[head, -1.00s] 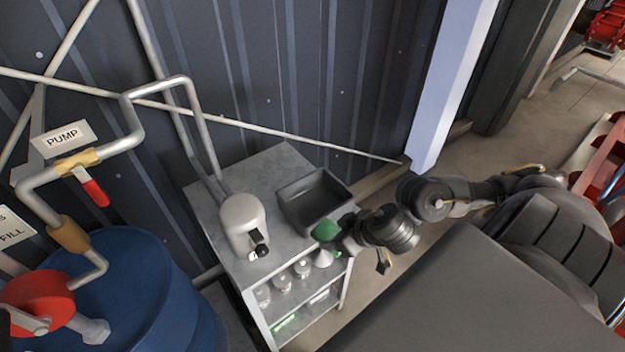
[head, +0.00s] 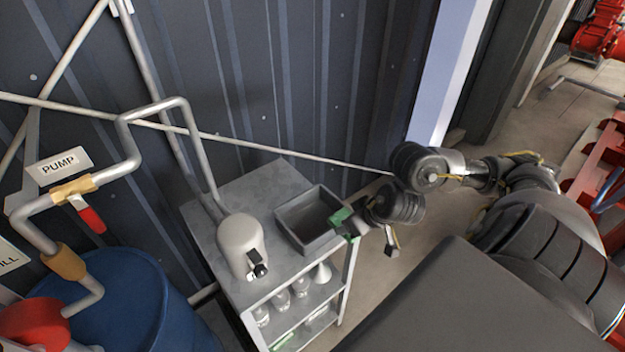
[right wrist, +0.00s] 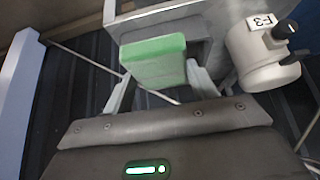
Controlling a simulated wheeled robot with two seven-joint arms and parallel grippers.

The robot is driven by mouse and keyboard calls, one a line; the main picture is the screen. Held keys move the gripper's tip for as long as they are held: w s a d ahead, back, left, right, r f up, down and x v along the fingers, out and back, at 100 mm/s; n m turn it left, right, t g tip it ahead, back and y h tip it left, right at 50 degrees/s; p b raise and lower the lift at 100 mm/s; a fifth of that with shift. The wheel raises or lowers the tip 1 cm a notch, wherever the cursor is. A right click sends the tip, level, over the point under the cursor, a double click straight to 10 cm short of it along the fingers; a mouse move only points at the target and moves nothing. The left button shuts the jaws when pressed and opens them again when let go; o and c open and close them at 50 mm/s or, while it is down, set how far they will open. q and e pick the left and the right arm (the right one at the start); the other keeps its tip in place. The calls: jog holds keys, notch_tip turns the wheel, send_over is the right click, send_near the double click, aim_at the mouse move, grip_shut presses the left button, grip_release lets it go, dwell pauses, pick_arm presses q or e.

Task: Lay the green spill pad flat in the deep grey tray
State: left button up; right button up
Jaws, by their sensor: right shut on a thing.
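The green spill pad (head: 342,219) is held by my right gripper (head: 352,231) at the right-hand edge of the deep grey tray. In the right wrist view the pad (right wrist: 155,62) stands between the two fingers. The tray (head: 283,232) sits on top of the grey metal cabinet and its visible inside looks empty. In the right wrist view part of the tray (right wrist: 165,26) shows behind the pad. I cannot tell whether the pad touches the tray rim. My left gripper is not in view.
A white canister (head: 240,245) stands on the cabinet (head: 262,183) left of the tray. Open shelves below hold several pale containers (head: 281,299). A metal pipe (head: 203,150) rises at the cabinet's left, and a blue drum (head: 125,300) is at lower left.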

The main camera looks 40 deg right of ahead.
aim_at(343, 217)
jog(key=w+f+b, duration=0.2)
jog(key=w+b, duration=0.1)
jog(key=shift+w, duration=0.15)
jog(key=w, duration=0.1)
jog(key=w+f+b, duration=0.1)
jog(key=w, duration=0.1)
jog(key=w+f, duration=0.1)
jog(key=shift+w, duration=0.2)
jog(key=b+x, duration=0.1)
jog(key=x, duration=0.1)
jog(key=w+x, duration=0.1)
jog(key=x, duration=0.2)
jog(key=r+b+x, duration=0.1)
jog(key=x, duration=0.1)
jog(key=shift+w+a+f+b, duration=0.1)
jog(key=shift+w+f+b, duration=0.2)
jog(key=shift+w, duration=0.1)
jog(key=f, duration=0.1)
jog(key=f+b, duration=0.1)
jog(key=f, duration=0.1)
jog(key=shift+w+f, duration=0.25)
jog(key=o, duration=0.9)
jog(key=shift+o, duration=0.2)
